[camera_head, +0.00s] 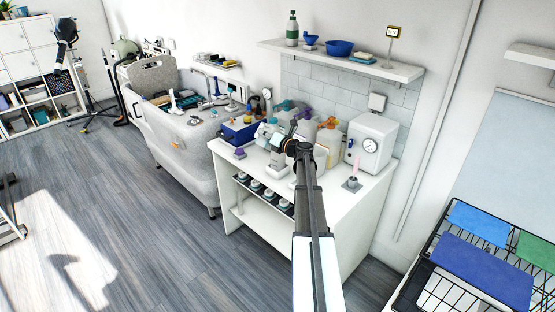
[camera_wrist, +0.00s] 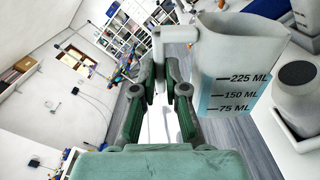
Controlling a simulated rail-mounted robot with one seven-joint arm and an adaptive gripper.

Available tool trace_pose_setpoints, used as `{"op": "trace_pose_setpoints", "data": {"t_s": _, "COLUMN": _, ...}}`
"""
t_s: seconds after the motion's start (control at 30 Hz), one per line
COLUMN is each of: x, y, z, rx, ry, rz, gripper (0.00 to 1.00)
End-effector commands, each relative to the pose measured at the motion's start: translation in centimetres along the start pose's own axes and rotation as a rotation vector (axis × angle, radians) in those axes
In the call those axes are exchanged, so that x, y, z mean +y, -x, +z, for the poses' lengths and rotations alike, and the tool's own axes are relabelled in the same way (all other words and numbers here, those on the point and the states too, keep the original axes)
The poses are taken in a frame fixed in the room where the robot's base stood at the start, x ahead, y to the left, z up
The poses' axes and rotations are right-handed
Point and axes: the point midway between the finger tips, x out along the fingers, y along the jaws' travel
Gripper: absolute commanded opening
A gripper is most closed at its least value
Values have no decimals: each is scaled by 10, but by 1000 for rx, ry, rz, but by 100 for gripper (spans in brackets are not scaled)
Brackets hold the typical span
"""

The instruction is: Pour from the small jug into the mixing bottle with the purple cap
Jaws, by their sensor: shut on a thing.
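My gripper (camera_wrist: 166,75) is shut on the pale handle of the small jug (camera_wrist: 240,45) in the wrist view. The jug is whitish, with 75, 150 and 225 ML marks and a blue band on its lower part. In the head view my gripper (camera_head: 277,138) is above the white counter, where the jug is too small and cluttered to make out clearly. A small purple-topped item (camera_head: 239,153) stands at the counter's front left; I cannot tell for sure that it is the mixing bottle. A pale container with a dark round top (camera_wrist: 296,76) is right of the jug.
The white counter (camera_head: 375,188) holds a blue bin (camera_head: 238,134), several pump bottles (camera_head: 329,138) behind my gripper, and a white box with a dial (camera_head: 371,142). A wall shelf (camera_head: 340,60) hangs above. Floor in front is clear.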

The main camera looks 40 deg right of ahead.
Motion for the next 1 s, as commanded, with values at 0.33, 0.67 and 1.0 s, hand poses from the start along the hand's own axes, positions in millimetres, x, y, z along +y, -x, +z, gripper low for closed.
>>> {"op": "trace_pose_setpoints", "data": {"t_s": 0.33, "x": 0, "y": 0, "z": 0, "rx": 0, "ry": -3, "rz": 0, "gripper": 0}}
{"op": "trace_pose_setpoints", "data": {"t_s": 0.67, "x": -1, "y": 0, "z": 6, "rx": -1, "ry": -91, "rz": 1, "gripper": 0}}
{"op": "trace_pose_setpoints", "data": {"t_s": 1.0, "x": -1, "y": 0, "z": 6, "rx": -1, "ry": -90, "rz": 0, "gripper": 0}}
